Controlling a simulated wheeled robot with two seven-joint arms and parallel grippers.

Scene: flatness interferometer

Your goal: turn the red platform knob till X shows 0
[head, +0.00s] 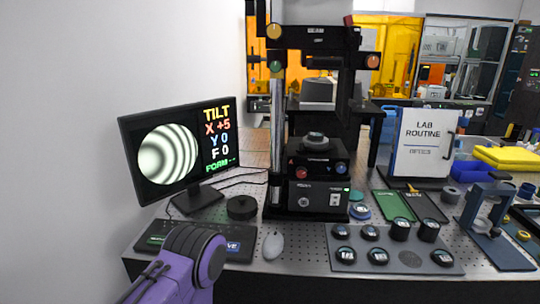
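The red platform knob (301,173) is on the left front of the black platform block (318,160), in the middle of the interferometer. A blue knob (340,169) sits to its right on the same block. A dark round piece (316,139) rests on top of the platform. The monitor (178,148) at the left shows striped curved fringes in a circle and reads TILT X +5, Y 0, F 0, FORM --. A purple link of my arm shows at the bottom left. Neither gripper shows, and nothing touches the red knob.
A keyboard (155,242), a mouse (273,245) and a black round puck (241,207) lie before the monitor. A grey tray (410,259) with several round pieces is front right. A sign (424,140) and a blue-grey stand (487,222) are farther right. Yellow (274,31), green (276,67) and orange-red (373,61) knobs are higher up.

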